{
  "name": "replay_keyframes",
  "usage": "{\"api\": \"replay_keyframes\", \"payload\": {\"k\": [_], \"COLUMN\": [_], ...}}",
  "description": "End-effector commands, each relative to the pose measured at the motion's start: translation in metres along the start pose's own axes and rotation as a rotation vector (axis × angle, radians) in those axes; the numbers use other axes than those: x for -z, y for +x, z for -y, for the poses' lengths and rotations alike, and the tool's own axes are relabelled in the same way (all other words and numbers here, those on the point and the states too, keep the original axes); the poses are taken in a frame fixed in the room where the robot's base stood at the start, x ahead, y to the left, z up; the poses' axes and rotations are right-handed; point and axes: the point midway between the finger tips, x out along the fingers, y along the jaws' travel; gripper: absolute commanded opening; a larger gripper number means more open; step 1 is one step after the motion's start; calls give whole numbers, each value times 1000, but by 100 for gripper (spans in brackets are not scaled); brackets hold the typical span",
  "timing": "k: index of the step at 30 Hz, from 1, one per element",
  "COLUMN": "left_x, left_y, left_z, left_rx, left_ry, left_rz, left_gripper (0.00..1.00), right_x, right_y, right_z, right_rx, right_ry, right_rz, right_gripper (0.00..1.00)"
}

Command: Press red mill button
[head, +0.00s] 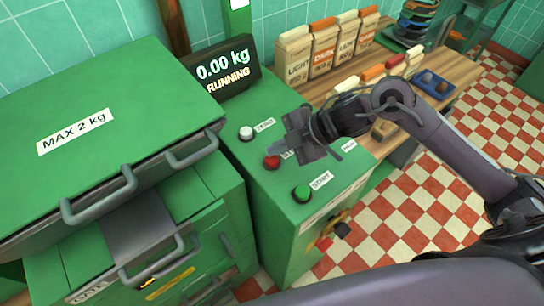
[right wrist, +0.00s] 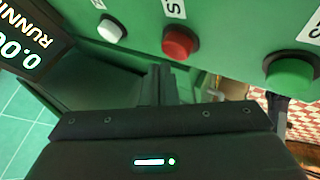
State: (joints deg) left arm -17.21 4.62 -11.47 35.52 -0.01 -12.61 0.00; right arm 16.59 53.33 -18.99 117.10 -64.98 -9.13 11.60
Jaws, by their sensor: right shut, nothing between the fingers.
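The red button (head: 272,161) sits on the green control panel (head: 240,180), between a white button (head: 246,133) and a green button (head: 302,193) labelled START. My right gripper (head: 284,151) is shut and empty, with its fingertips close beside the red button. In the right wrist view the red button (right wrist: 180,42) shows whole, just beyond and slightly right of the closed fingertips (right wrist: 161,70). A small gap shows there; I see no contact. The gripper partly covers the red button's label in the head view. My left gripper is not in view.
A display (head: 225,72) behind the panel reads 0.00 kg RUNNING. A green machine with a lid (head: 150,85) marked MAX 2 kg and metal handles stands left. Labelled bags (head: 325,48) and a blue tray (head: 433,85) are on the wooden counter.

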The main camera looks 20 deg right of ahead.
Motion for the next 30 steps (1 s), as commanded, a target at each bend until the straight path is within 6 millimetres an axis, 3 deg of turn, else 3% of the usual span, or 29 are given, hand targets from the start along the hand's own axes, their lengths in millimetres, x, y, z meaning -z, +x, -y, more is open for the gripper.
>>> {"api": "replay_keyframes", "payload": {"k": [30], "left_x": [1], "left_y": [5], "left_z": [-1], "left_rx": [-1], "left_ry": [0], "left_rz": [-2], "left_gripper": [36], "right_x": [-5], "right_y": [6], "right_z": [5], "right_rx": [0], "right_ry": [0], "right_rz": [0], "right_gripper": [0]}}
